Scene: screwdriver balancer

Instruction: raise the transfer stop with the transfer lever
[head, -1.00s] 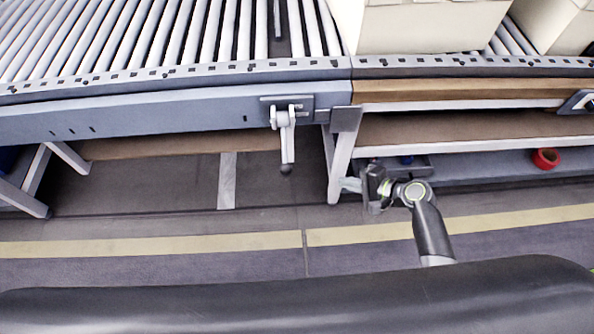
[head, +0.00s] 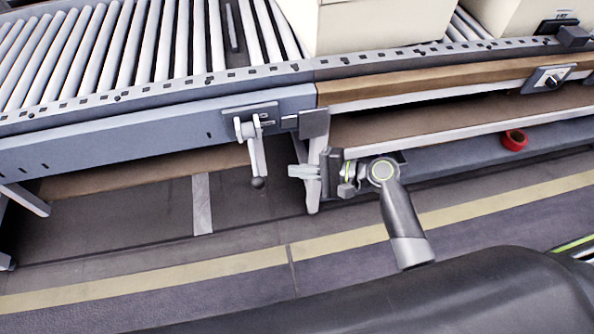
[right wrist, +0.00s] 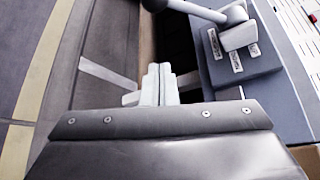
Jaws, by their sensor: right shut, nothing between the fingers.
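The transfer lever (head: 255,150) is a pale arm with a dark ball knob. It hangs down from a bracket on the front rail of the roller conveyor. In the right wrist view the lever (right wrist: 205,12) crosses the top, by a plate with several small labels. A narrow dark bar (head: 232,28) between the rollers may be the transfer stop; its height is hard to tell. My right gripper (head: 292,171) is shut and empty, just right of the knob and apart from it. Its closed pale fingers (right wrist: 160,82) show in the right wrist view. My left gripper is not in view.
A conveyor leg (head: 314,190) stands behind my right gripper. Large cream boxes (head: 385,22) sit on the right conveyor section. The floor in front, with a yellow line (head: 150,285), is clear.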

